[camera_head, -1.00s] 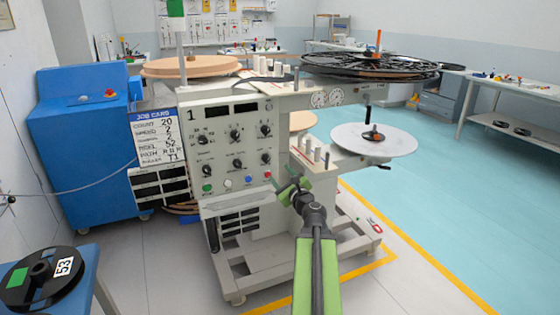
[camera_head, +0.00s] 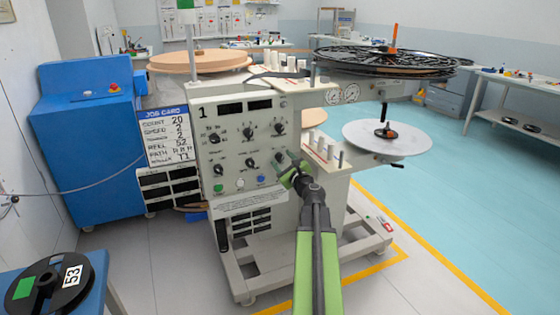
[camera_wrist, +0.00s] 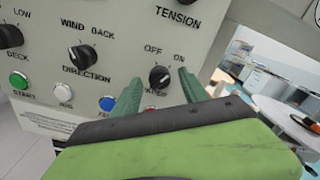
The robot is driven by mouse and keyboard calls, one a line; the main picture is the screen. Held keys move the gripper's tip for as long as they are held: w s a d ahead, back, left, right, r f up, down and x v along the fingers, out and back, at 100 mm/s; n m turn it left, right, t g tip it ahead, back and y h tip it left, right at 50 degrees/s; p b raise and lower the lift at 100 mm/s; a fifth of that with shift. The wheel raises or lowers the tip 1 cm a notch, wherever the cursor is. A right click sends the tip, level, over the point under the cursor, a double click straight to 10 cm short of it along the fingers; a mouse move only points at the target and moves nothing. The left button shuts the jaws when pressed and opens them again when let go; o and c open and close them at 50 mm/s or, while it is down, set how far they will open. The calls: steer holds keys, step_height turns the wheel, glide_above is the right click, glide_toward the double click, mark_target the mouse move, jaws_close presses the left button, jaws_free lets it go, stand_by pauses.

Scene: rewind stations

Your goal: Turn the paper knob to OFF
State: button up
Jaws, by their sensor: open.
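The paper knob (camera_wrist: 159,77) is a small black knob on the machine's pale front panel, below the words OFF and ON. My gripper (camera_wrist: 160,80) is open. Its two green fingers stand left and right of the knob in the wrist view; contact cannot be told. In the head view my gripper (camera_head: 287,168) is at the panel's lower right.
The direction knob (camera_wrist: 81,57) is left of the paper knob, with the tension knob above. A green button (camera_wrist: 19,81) and a blue button (camera_wrist: 107,103) lie below. A white reel disc (camera_head: 390,138) stands right of the panel. The blue cabinet (camera_head: 85,150) is at left.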

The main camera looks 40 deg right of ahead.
jaws_close()
steer(key=shift+d, duration=0.2)
steer(key=shift+a, duration=0.15)
steer(key=shift+n, duration=0.3)
steer(key=n, duration=0.4)
steer(key=shift+s+f+n, duration=0.1)
steer(key=shift+n, duration=0.3)
steer(key=n, duration=0.6)
steer(key=shift+a, duration=0.1)
steer(key=shift+n, duration=0.4)
